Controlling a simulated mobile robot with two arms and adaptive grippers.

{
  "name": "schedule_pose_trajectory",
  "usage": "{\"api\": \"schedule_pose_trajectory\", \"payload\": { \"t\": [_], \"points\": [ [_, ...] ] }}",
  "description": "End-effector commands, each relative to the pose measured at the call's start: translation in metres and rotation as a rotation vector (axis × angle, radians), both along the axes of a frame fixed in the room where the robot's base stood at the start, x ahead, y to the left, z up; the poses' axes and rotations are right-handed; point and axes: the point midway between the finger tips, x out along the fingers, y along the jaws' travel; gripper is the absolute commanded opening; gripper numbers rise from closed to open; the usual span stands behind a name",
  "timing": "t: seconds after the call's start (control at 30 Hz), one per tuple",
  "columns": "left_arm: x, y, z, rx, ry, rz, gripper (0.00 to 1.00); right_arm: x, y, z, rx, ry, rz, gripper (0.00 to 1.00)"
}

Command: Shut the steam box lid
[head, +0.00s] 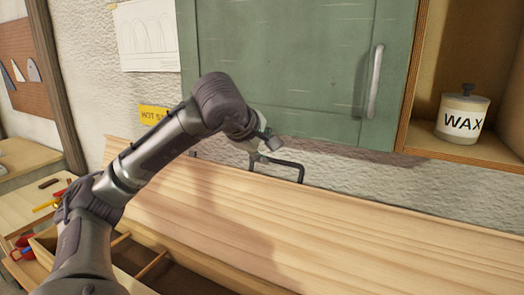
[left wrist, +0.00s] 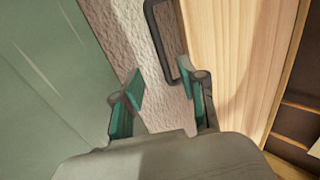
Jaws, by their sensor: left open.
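The steam box lid (head: 330,225) is a long pale wooden panel, standing raised and tilted toward the wall. It also shows in the left wrist view (left wrist: 232,60). A dark bent handle (head: 301,171) sticks out at its upper edge; in the left wrist view the handle (left wrist: 160,48) lies just beyond the fingertips. My left gripper (head: 261,157) is open and empty close to the handle; its teal-padded fingers show in the left wrist view (left wrist: 166,84). Whether a finger touches the handle, I cannot tell. The box (head: 160,266) below is open, partly hidden by my arm. My right gripper is out of view.
A green cabinet door (head: 285,65) with a pale handle hangs just above the lid. A shelf at the right holds a wax jar (head: 462,114). A yellow sign (head: 154,114) is on the wall. Coloured tools (head: 48,206) lie at the left.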

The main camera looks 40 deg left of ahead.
Motion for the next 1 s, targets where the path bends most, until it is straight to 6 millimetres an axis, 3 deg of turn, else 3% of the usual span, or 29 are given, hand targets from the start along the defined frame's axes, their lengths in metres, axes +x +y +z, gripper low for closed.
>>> {"api": "schedule_pose_trajectory", "payload": {
  "t": [0.33,0.6,1.0],
  "points": [
    [0.038,0.012,-0.038,-0.002,0.002,0.000,0.42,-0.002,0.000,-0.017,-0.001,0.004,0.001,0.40],
    [0.062,0.020,-0.058,-0.001,0.002,0.001,0.42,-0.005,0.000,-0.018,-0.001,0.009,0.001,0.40],
    [0.071,0.023,-0.066,0.001,0.000,0.001,0.42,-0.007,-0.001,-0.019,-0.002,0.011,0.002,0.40]
  ]
}}
